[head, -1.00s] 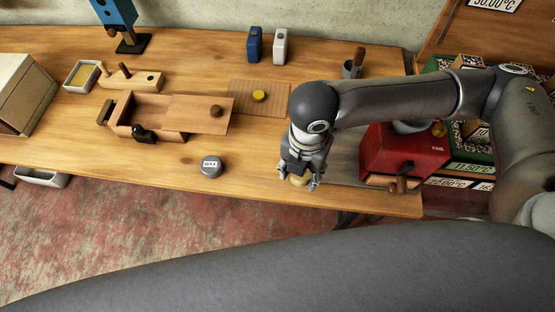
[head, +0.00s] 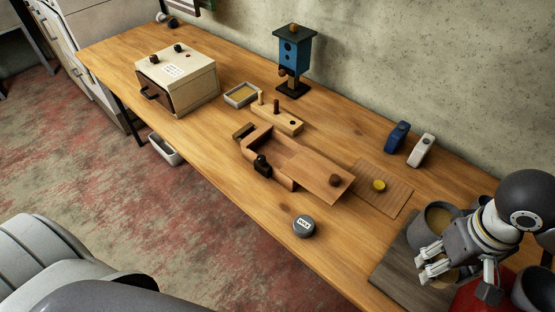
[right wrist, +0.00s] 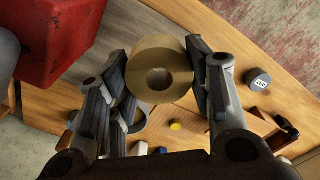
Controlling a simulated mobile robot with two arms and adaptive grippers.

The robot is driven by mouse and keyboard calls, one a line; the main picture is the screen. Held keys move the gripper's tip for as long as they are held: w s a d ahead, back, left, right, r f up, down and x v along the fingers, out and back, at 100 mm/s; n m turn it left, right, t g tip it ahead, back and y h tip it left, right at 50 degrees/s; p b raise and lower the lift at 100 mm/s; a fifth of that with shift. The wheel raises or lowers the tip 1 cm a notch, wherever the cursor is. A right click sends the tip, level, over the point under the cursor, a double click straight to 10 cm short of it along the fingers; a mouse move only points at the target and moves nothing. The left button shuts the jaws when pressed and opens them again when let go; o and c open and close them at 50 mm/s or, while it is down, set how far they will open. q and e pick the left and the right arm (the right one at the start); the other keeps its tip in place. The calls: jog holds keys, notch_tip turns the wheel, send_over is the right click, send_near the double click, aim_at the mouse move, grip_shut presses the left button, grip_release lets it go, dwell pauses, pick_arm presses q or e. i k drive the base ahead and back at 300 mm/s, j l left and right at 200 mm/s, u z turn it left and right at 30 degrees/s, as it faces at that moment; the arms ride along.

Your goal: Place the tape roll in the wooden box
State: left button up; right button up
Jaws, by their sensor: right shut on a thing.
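The tan tape roll (right wrist: 150,53) is between the fingers of my right gripper (right wrist: 160,82) in the right wrist view. My right gripper also shows in the head view (head: 447,272), at the lower right, shut on the roll above the table's near right part. The wooden box (head: 262,143) stands mid-table, to the left of the gripper and apart from it. Its lid (head: 318,176), with a dark knob, is slid to the right, leaving the left part of the box open. My left gripper is not in view.
A grey wax tin (head: 304,226) stands in front of the box. A yellow piece (head: 379,185) lies on a slatted mat (head: 396,199) to its right. A grey pot (head: 422,224) is close behind my right gripper. A red box (right wrist: 52,45) is near it too.

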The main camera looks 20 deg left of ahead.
aim_at(269, 154)
jog(key=i+j+u, duration=0.15)
jog(key=u, duration=0.25)
jog(key=i+j+u, duration=0.2)
jog(key=u, duration=0.15)
jog(key=i+j+u, duration=0.1)
jog(key=i+u, duration=0.15)
jog(key=u, duration=0.15)
